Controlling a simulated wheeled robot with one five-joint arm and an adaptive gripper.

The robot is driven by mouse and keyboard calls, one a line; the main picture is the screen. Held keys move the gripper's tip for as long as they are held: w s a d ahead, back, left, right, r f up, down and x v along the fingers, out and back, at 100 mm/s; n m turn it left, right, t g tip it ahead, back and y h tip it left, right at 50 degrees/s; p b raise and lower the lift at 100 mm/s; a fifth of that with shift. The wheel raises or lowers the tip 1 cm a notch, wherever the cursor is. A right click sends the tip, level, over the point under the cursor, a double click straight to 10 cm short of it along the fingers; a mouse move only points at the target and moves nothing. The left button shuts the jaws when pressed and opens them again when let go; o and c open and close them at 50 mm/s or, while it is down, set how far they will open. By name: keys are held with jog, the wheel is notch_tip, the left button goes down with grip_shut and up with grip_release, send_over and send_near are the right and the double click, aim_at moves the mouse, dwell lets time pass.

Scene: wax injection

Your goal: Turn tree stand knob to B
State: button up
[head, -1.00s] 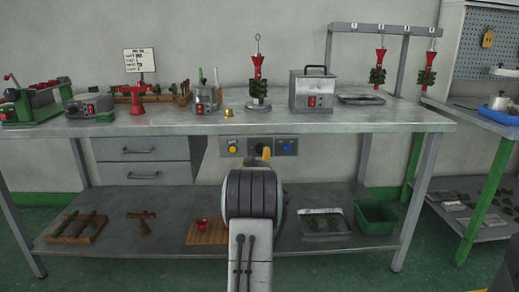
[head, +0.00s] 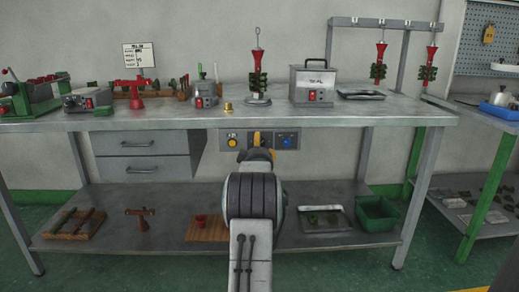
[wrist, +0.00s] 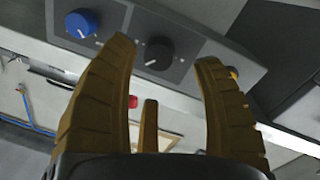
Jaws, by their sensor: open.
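A dark control panel (head: 272,140) sits under the front edge of the workbench. It carries a yellow knob (head: 232,142) on the left and a blue knob (head: 287,141) on the right. A black knob (wrist: 159,54) with a pale pointer mark shows between them in the wrist view. The blue knob is at upper left there (wrist: 82,23), and the yellow one (wrist: 232,72) is mostly behind a finger. My gripper (wrist: 165,52) is open, its yellow fingers framing the black knob; contact cannot be told. In the head view my gripper (head: 257,142) hides the black knob. Panel lettering is unreadable.
The workbench top (head: 180,119) holds a red-and-green wax tree on a stand (head: 258,75), a grey heater box (head: 312,84) and a small brass cup (head: 228,108). Drawers (head: 143,155) hang left of the panel. A lower shelf (head: 170,235) carries trays and a green bin (head: 376,213).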

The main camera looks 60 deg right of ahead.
jog(key=shift+b+x, duration=1)
jog(key=shift+x, duration=1.2)
jog(key=shift+d, duration=0.1)
jog(key=shift+r, duration=0.1)
jog(key=c, duration=1.2)
